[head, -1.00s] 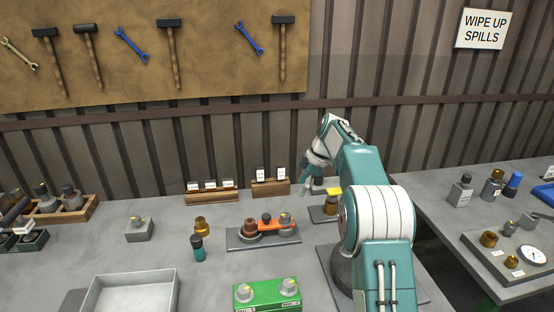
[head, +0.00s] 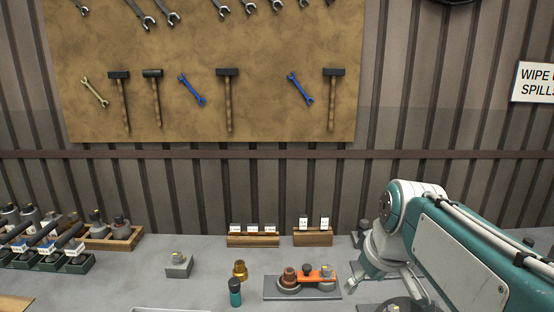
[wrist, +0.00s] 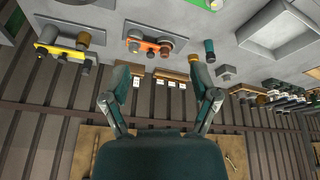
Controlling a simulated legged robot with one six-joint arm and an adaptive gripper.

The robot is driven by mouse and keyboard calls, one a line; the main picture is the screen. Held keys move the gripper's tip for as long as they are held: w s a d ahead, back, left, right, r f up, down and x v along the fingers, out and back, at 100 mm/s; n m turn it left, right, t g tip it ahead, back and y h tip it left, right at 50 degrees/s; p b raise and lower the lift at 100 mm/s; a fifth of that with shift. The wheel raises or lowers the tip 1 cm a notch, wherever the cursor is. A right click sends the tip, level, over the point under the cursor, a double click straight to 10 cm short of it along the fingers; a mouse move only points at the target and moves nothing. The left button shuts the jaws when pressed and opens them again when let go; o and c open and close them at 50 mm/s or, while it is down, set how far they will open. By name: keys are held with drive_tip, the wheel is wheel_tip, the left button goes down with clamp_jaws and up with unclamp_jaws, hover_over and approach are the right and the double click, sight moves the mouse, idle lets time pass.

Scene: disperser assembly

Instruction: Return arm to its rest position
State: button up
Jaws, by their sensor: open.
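My teal-and-white arm reaches in from the right in the head view, its wrist bent down. My gripper (head: 388,282) is over the bench to the right of the grey plate with the orange part (head: 318,273). In the wrist view my gripper (wrist: 160,98) has its two fingers wide apart, with nothing between them. The orange part (wrist: 149,46) shows beyond the fingers, apart from them.
The grey bench (head: 210,290) holds a brass fitting (head: 240,269), a teal-bodied bottle (head: 235,291), a grey block (head: 178,265) and wooden label racks (head: 253,240). A yellow assembly (wrist: 62,50) is near my arm. A tool board hangs behind.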

drive_tip(key=s+f+m+t+h, duration=0.1)
drive_tip(key=s+f+m, duration=0.3)
drive_tip(key=s, duration=0.9)
wheel_tip(320, 180, down, 2)
drive_tip(key=shift+s+f+m+t, duration=0.15)
drive_tip(key=shift+s+m+t, duration=0.25)
drive_tip(key=shift+c, duration=0.2)
